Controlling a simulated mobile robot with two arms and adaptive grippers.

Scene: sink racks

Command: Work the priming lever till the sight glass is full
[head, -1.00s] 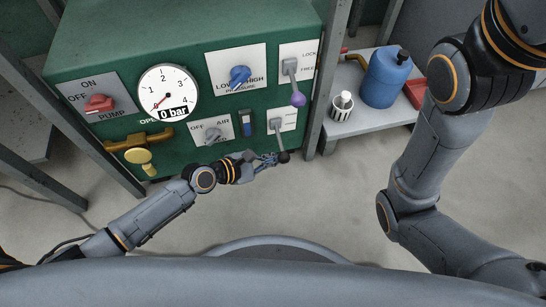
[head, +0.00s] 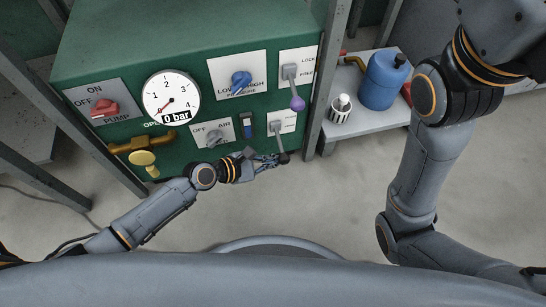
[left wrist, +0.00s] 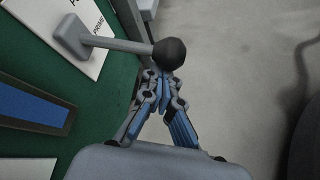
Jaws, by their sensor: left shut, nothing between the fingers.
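The priming lever (head: 280,143) has a grey shaft and a black knob (head: 283,158), and points down from its white plate on the green panel. In the left wrist view the black knob (left wrist: 169,54) is just beyond my fingertips. My left gripper (head: 274,160) is shut and empty, right at the knob. The knob partly hides the fingertips, so I cannot tell whether they touch it. The sight glass (head: 247,125) is a narrow upright window with blue in it; I cannot tell its exact level. It also shows blue in the left wrist view (left wrist: 30,105). My right gripper is out of view.
The panel also holds a red pump switch (head: 103,107), a gauge (head: 171,97) at 0 bar, a blue pressure knob (head: 240,82), a grey air knob (head: 214,139), a purple-knobbed lever (head: 297,102) and a yellow valve (head: 143,159). A blue bottle (head: 383,82) stands on the right shelf.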

